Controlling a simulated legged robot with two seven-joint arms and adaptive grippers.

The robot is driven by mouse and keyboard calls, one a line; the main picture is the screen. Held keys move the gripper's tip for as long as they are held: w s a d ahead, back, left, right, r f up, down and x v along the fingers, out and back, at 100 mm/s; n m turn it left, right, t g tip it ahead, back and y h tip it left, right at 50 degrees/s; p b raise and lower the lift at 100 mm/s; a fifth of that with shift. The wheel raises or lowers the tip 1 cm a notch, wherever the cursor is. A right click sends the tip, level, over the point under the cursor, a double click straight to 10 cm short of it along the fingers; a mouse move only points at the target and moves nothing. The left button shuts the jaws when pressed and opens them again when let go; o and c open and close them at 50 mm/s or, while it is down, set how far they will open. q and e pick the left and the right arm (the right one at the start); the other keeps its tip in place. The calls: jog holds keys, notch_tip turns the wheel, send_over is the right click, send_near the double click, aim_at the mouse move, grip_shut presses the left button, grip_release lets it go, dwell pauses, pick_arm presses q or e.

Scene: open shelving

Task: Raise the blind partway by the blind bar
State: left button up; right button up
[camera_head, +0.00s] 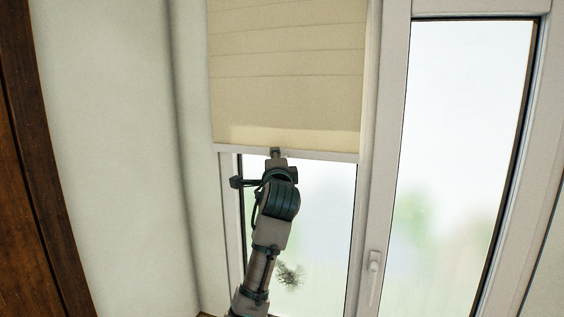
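A cream blind (287,75) hangs over the upper part of the left window. Its pale blind bar (325,155) runs along the bottom edge. One arm, which I take as my left, rises from the bottom of the picture, a little left of the middle. Its gripper (275,153) is at the bar, left of the bar's middle, and overlaps it in the picture. The fingertips are small and partly hidden by the wrist, so I cannot tell whether they are shut on the bar. My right gripper is not in view.
A second window pane (458,150) stands to the right, with a white handle (374,268) on the frame between. A plain wall (105,150) and a dark wooden edge (28,170) are at the left.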

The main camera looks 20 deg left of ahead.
pick_arm(q)
jog(key=v, duration=1.1)
jog(key=shift+s+a+f, duration=0.25)
jog(key=shift+s+a, duration=0.05)
jog(key=shift+s, duration=0.05)
